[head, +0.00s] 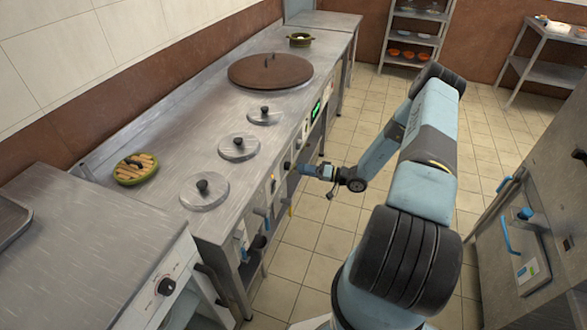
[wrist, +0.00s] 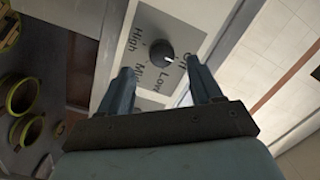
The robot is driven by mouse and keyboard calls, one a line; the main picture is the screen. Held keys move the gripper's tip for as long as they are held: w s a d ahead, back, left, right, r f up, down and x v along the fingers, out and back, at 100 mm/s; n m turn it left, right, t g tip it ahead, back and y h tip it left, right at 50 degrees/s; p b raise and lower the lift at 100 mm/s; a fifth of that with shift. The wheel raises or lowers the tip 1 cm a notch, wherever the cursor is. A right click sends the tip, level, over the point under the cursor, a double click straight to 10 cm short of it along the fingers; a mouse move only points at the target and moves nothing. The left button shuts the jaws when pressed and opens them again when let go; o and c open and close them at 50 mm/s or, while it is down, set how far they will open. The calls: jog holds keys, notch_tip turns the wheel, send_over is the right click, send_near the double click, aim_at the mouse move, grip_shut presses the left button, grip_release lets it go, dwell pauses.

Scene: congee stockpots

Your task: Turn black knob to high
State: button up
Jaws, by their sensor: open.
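The black knob (wrist: 162,52) sits on a pale panel marked High, Mid, Low and a partly hidden label that looks like Off. Its white mark points right, towards that partly hidden label. My gripper (wrist: 160,66) is open, with one finger on each side below the knob in the wrist view; whether either finger touches it I cannot tell. In the head view my gripper (head: 299,168) is at the counter's front panel, facing a small dark knob (head: 287,165).
The steel counter (head: 225,105) carries several round lids and a large brown lid (head: 270,71). Another black knob (head: 167,286) is on the near left unit. A steel cabinet (head: 520,235) stands at right.

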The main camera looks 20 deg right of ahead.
aim_at(290, 167)
jog(key=shift+x, duration=2.55)
jog(key=c, duration=1.1)
